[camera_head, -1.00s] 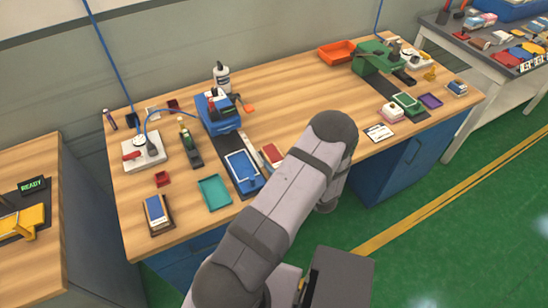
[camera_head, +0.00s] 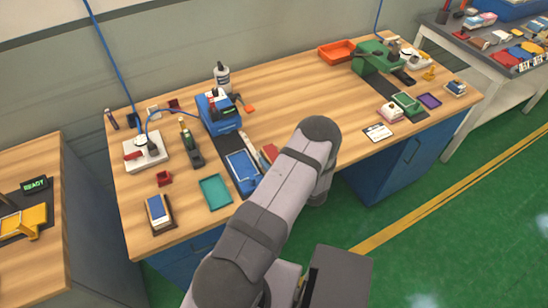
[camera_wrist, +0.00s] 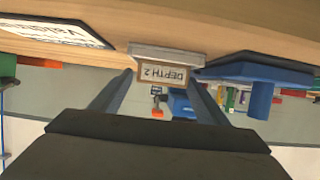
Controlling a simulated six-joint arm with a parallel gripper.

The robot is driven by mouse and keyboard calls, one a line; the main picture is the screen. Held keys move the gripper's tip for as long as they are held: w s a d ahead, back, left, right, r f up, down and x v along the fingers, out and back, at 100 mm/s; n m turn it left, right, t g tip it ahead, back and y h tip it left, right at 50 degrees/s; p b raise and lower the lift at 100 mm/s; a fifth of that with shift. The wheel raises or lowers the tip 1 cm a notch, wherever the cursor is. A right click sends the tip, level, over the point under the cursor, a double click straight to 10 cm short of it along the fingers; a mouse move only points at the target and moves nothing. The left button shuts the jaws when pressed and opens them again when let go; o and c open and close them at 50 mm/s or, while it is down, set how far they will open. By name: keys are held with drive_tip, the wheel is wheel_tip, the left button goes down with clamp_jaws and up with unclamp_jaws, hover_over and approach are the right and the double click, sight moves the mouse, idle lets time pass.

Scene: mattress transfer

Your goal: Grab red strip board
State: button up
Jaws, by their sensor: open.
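A red board (camera_head: 270,152) lies on the wooden bench beside the blue press's dark strip in the head view. My arm covers part of it, and I cannot tell its full shape. In the wrist view my gripper (camera_wrist: 161,82) is open, with its two dark fingers apart. A pale block with an upside-down "DEPTH 2" label (camera_wrist: 163,75) shows between the fingertips; I cannot tell whether they touch it. The head view hides my gripper behind my arm. I cannot make out the red board for certain in the wrist view.
A blue press (camera_head: 217,113) stands behind a blue tray (camera_head: 243,172). A teal tray (camera_head: 215,191) lies to their left. A white card (camera_head: 379,132) and a green fixture (camera_head: 407,103) are to the right. The bench's middle back is clear.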

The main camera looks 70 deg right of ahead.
drive_tip(key=c, duration=1.2)
drive_tip(key=shift+r, duration=0.2)
wheel_tip(320, 180, up, 10)
drive_tip(key=b, duration=0.2)
drive_tip(key=shift+f, duration=0.2)
